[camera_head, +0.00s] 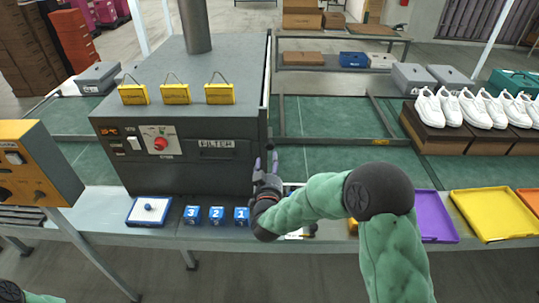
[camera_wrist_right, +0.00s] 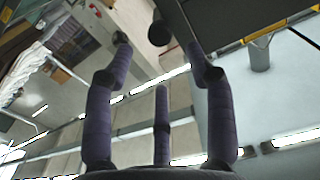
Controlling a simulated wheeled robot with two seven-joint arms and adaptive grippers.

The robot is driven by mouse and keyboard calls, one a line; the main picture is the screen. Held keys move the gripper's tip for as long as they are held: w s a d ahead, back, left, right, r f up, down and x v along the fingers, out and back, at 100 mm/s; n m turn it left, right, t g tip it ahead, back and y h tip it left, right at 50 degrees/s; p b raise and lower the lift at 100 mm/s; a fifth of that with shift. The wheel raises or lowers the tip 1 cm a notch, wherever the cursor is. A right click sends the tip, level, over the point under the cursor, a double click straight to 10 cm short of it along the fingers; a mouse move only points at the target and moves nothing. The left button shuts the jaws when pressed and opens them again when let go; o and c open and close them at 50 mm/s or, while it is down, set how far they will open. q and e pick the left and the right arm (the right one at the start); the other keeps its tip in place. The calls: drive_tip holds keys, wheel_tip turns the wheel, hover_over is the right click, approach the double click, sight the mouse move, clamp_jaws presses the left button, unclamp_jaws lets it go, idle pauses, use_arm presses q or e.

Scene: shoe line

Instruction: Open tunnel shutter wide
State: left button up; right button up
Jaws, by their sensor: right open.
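The tunnel is the big dark grey box (camera_head: 180,165) with a "FILTER" label on its front and a pipe on top. Its right side, where a thin dark upright edge (camera_head: 266,75) shows, is seen nearly edge-on, so I cannot tell how far the shutter is open. My right gripper (camera_head: 266,162) is at the box's lower right front corner, purple fingers pointing up. In the right wrist view its fingers (camera_wrist_right: 158,46) are spread and empty. A dark rounded bar end (camera_wrist_right: 160,33) shows between the tips, apparently beyond them; I cannot tell if they touch. My left gripper is not in view.
Yellow tags (camera_head: 176,94) stand on the box top. Blue numbered blocks (camera_head: 217,216) and a blue-white tray (camera_head: 148,212) sit on the front ledge. A purple tray (camera_head: 437,215) and yellow tray (camera_head: 497,213) lie right. White shoes (camera_head: 478,108) stand on brown boxes. Green belt right of the tunnel is clear.

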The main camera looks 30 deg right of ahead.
drive_tip(key=v, duration=0.4)
drive_tip(key=shift+f, duration=0.1)
idle(0.4)
